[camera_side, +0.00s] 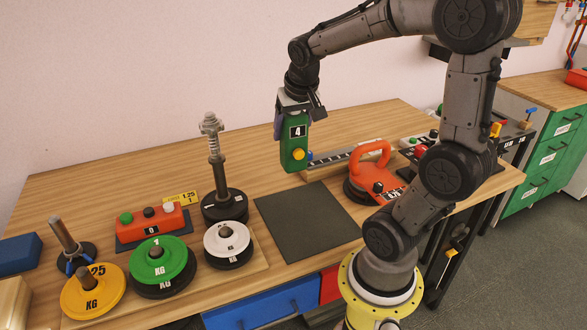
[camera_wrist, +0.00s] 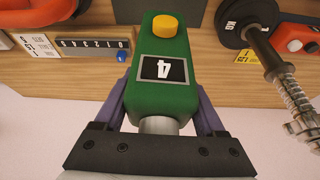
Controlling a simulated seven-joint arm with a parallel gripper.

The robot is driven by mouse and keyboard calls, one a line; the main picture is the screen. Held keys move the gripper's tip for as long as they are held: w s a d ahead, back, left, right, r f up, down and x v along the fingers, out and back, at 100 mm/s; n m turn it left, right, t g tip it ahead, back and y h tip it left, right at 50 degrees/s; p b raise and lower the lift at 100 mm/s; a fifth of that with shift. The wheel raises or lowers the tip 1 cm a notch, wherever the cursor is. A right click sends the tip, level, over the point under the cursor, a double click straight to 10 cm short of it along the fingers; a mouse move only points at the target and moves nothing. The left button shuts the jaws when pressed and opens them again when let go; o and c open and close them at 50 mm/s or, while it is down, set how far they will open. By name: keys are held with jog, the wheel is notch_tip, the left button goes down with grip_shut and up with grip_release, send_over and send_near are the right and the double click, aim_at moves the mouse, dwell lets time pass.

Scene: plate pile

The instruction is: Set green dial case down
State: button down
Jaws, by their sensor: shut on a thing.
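The green dial case (camera_side: 294,146) has a dark display reading 4 and a yellow knob. It hangs upright below my gripper (camera_side: 294,103), over the wooden bench behind the dark mat. In the wrist view the green dial case (camera_wrist: 162,95) fills the middle, with its display and yellow knob facing the camera. My gripper (camera_wrist: 160,122) is shut on its grey neck, one finger on each side. Its lower end appears near the bench top, but I cannot tell whether it touches.
A dark square mat (camera_side: 308,220) lies bare in front of the case. A ruler rail (camera_side: 345,158) and an orange-handled device (camera_side: 368,175) are to the right. A spring post (camera_side: 216,165), an orange button box (camera_side: 151,225) and weight plates (camera_side: 160,260) stand left.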

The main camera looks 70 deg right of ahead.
jog(key=s+a, duration=1)
jog(key=s, duration=0.6)
jog(key=w+d+f, duration=0.7)
jog(key=w+f, duration=0.4)
jog(key=shift+w+f+n, duration=0.3)
jog(key=shift+w+f, duration=0.05)
jog(key=shift+w, duration=0.05)
jog(key=shift+d+f, duration=0.1)
jog(key=shift+f, duration=0.05)
grip_release()
